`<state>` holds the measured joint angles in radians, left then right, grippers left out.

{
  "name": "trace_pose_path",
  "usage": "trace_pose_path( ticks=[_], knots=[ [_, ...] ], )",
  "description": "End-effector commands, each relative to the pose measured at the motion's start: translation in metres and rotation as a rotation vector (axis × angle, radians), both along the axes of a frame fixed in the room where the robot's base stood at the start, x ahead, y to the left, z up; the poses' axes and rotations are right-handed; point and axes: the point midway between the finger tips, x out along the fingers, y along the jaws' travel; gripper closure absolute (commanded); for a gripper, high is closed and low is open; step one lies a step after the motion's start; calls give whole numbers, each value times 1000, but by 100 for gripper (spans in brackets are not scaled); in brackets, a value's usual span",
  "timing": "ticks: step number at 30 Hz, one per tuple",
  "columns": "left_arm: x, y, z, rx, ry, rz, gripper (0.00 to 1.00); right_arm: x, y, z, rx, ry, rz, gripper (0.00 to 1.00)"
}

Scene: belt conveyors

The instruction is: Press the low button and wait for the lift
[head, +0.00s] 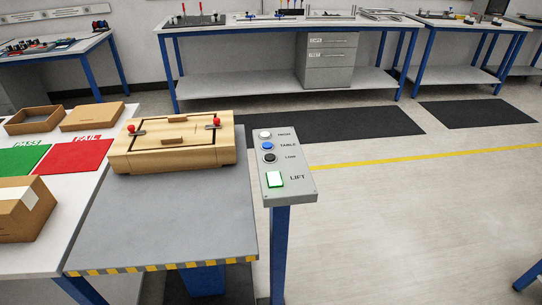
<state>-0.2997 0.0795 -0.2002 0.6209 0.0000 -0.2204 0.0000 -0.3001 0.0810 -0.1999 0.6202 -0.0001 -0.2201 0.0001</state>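A grey control panel (302,185) stands on a blue post, right of the lift table. It carries a white button (264,135) at the top, a blue button (267,146) labelled TABLE, and a black button (269,158) whose small label appears to read LOW. Below them a square light (274,179) marked LIFT glows whitish green. The lift's grey platform (190,215) has a yellow and black striped front edge and looks about level with the white table. A wooden box (175,151) with red-knobbed levers sits at its back. Neither of my grippers is in view.
A white table (78,200) at left holds green PASS and red FAIL mats, cardboard trays and a cardboard box (22,207). Workbenches (235,86) line the back. The floor right of the panel is clear, with dark mats and a yellow line.

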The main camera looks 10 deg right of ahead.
Motion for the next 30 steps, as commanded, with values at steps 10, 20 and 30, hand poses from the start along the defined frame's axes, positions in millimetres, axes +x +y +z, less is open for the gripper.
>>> trace_pose_path(
  ticks=[10, 20, 30],
  knots=[
    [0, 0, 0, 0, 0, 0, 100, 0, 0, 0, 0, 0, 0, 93],
    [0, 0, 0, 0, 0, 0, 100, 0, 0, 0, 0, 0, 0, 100],
    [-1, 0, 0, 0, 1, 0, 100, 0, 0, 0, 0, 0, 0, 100]
  ],
)
